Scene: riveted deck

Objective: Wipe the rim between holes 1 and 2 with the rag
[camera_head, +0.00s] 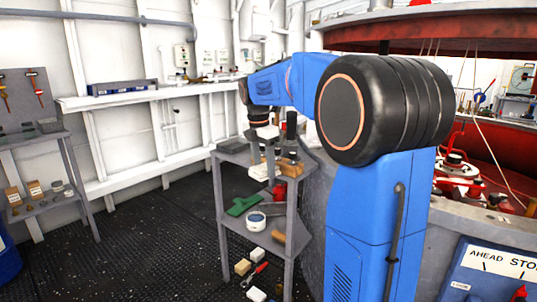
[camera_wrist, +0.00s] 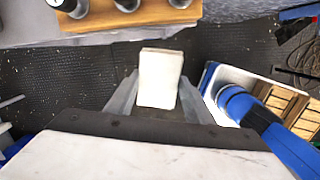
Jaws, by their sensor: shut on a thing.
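My gripper (camera_head: 268,158) is above the top shelf of a small grey cart in the head view. In the wrist view my gripper (camera_wrist: 158,100) is shut on a white folded pad, which looks like the rag (camera_wrist: 160,78). The rag (camera_head: 259,172) also shows small and pale below the fingers in the head view. A grey rim (camera_head: 490,222) of a large round structure is at the right, partly hidden by my arm. I cannot make out numbered holes on it.
The grey cart (camera_head: 232,157) carries a wooden rack (camera_head: 291,168); the rack shows close to my gripper in the wrist view (camera_wrist: 97,22). A green brush (camera_head: 243,205) and a round tin (camera_head: 256,221) lie on its lower shelf.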

